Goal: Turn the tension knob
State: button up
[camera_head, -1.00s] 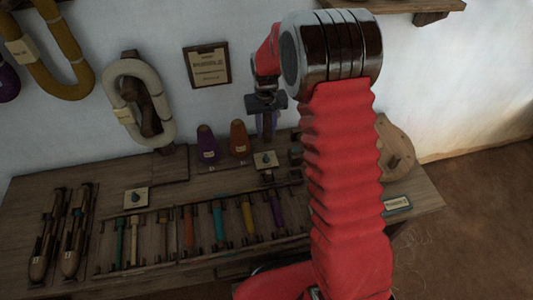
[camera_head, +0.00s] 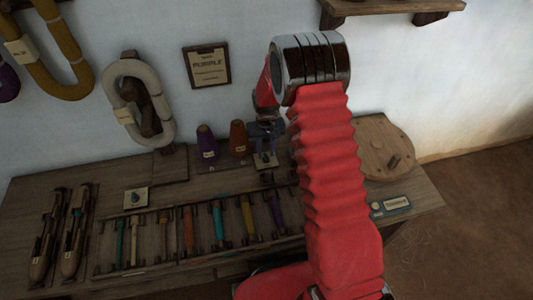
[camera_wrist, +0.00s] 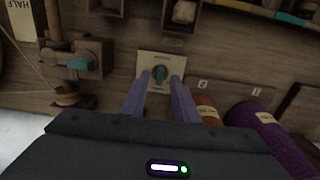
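The plate's lettering is too blurred to read. My gripper (camera_wrist: 160,78) is open, with its two bluish fingers reaching toward the plate, one on each side of the knob. I cannot tell whether the fingers touch it. In the head view my gripper (camera_head: 265,154) is low over the same plate (camera_head: 267,163), and the knob is mostly hidden there.
Orange (camera_head: 239,138) and purple (camera_head: 206,142) cones stand close left of my gripper. A wooden mechanism with a teal part (camera_wrist: 80,64) is beside it in the wrist view. A rack of coloured bobbins (camera_head: 219,224) lies in front. A round wooden disc (camera_head: 372,140) stands right.

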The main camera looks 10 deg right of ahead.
jog(key=shift+f, duration=0.9)
grip_shut()
jog(key=shift+d, duration=0.1)
